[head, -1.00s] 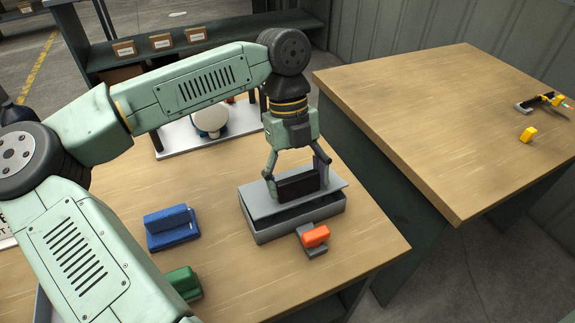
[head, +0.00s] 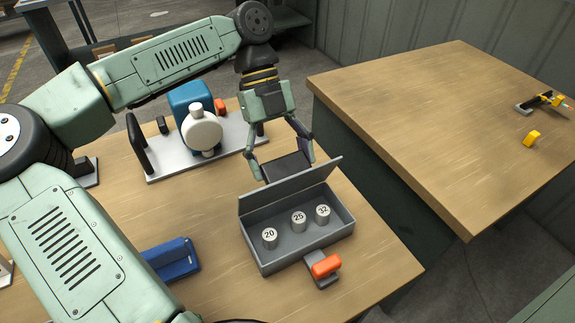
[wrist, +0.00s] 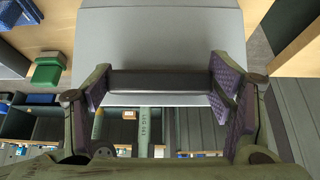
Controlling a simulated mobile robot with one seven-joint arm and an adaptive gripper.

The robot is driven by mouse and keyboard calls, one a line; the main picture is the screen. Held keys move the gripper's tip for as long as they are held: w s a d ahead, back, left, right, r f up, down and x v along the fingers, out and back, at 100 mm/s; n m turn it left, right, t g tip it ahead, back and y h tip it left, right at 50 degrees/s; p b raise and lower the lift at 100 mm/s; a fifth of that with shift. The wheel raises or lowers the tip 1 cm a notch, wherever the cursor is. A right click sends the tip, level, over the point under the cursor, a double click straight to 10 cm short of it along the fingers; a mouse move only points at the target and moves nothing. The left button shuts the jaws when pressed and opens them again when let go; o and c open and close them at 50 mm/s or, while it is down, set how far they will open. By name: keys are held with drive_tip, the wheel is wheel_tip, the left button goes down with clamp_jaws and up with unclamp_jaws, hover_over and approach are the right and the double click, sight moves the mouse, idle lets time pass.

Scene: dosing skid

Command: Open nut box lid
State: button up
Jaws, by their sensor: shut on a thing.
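The grey nut box (head: 305,257) stands on the wooden bench with its lid (head: 290,187) raised, tilted up along the back edge. Inside are three metal nuts marked 20 (head: 270,240), 25 (head: 299,222) and 32 (head: 322,215). My gripper (head: 287,166) is behind the raised lid, shut on its dark handle (head: 284,166). In the wrist view the handle (wrist: 160,83) lies between the purple-padded fingers, with the grey lid (wrist: 160,40) beyond it.
A blue block-like object (head: 171,258) lies left of the box. A white plate holding a blue and white pump (head: 202,125) stands behind. A second wooden table (head: 450,130) is at the right, across a gap. The bench right of the box is clear.

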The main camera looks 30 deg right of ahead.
drive_tip(key=w+g+p, duration=0.2)
drive_tip(key=w, duration=0.1)
drive_tip(key=shift+w+f, duration=0.2)
drive_tip(key=shift+f, duration=0.15)
drive_tip(key=shift+w+a+f+g+p, duration=0.1)
drive_tip(key=shift+w+f+g+p, duration=0.3)
drive_tip(key=shift+w+g+p, duration=0.3)
drive_tip(key=shift+w+f+g, duration=0.25)
drive_tip(key=shift+f+g, duration=0.05)
drive_tip(key=shift+g, duration=0.3)
drive_tip(key=shift+f, duration=0.1)
drive_tip(key=o, duration=1.5)
drive_tip(key=shift+o, duration=0.9)
